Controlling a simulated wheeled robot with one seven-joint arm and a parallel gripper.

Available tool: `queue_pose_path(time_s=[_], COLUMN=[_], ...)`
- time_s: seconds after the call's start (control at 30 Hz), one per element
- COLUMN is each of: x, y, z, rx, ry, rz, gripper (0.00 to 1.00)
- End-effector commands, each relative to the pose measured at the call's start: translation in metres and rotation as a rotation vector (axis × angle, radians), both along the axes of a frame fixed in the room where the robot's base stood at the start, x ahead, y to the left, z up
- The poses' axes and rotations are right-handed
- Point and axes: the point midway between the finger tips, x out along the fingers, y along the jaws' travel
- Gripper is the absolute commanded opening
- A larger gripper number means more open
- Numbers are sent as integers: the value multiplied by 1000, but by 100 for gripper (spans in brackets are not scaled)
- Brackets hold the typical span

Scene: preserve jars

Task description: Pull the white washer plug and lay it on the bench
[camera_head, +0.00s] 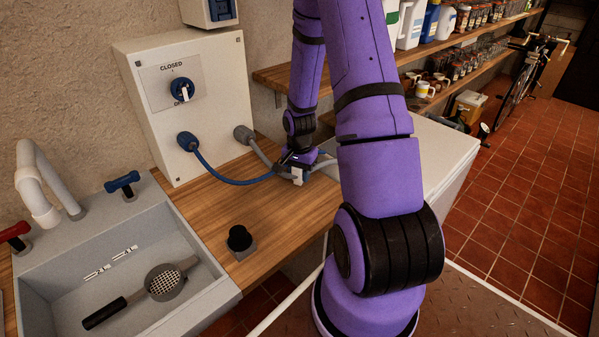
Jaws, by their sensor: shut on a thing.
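My gripper (296,163) is low over the wooden bench, to the right of the socket box. It is shut on a small white piece (298,176), which looks like the white washer plug. My gripper hides part of it, and I cannot tell whether it touches the bench (208,206). A pale cable (324,165) shows just right of my gripper and passes behind my arm. A blue plug (187,141) and a grey plug (243,134) sit at the box, with their cables running toward my gripper.
The grey socket box (213,115) carries a rotary switch (181,90) near the word CLOSED. A black knob-like piece (239,239) stands on the bench front. The sink (60,277) holds a strainer (165,282). A white appliance (440,150) stands right, partly behind my arm.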

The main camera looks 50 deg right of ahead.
Motion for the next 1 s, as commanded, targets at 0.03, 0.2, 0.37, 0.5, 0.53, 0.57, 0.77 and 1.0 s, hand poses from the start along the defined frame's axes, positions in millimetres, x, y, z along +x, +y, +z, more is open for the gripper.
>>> queue_pose_path(time_s=[0.03, 0.2, 0.37, 0.5, 0.53, 0.57, 0.77, 1.0], x=[0, 0, 0, 0, 0, 0, 0, 1], y=[0, 0, 0, 0, 0, 0, 0, 0], z=[-1, -4, -7, -6, -6, -6, -6, 11], rx=[0, 1, 1, 0, 0, 0, 0, -2], ry=[0, 1, 1, 0, 0, 0, 0, -2], rz=[0, 0, 0, 0, 0, 0, 0, 1], gripper=[0, 0, 0, 68, 68, 68, 68, 68])
